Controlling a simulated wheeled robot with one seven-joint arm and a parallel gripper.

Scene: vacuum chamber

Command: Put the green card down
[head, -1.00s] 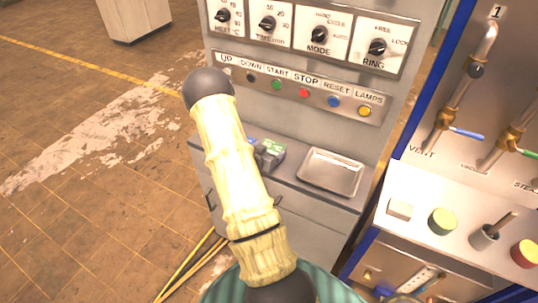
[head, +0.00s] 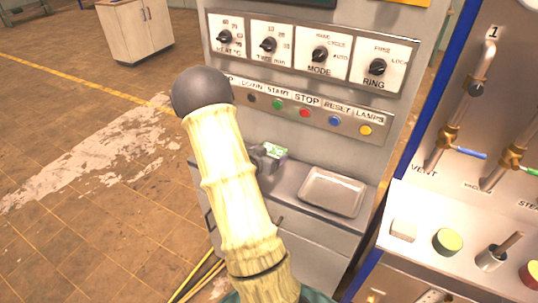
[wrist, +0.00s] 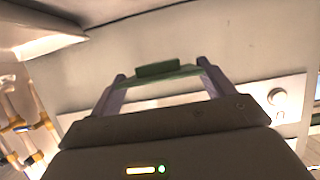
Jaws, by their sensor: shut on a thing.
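The green card (head: 275,151) shows small beside my pale arm in the head view. In the wrist view the green card (wrist: 157,70) is held between the two finger tips of my gripper (wrist: 160,78). My gripper (head: 266,162) is shut on it, in front of the grey cabinet and left of the shallow metal tray (head: 305,197). My arm partly hides the area around the gripper. I cannot tell the exact height of the card over the ledge.
The tray sits on the cabinet's ledge and looks empty. Above are a button row (head: 304,113) and a dial panel (head: 318,55). At right stands a blue-framed unit with pipes and knobs (head: 447,241). The tiled floor at left is open, with a pale cabinet (head: 135,30) farther back.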

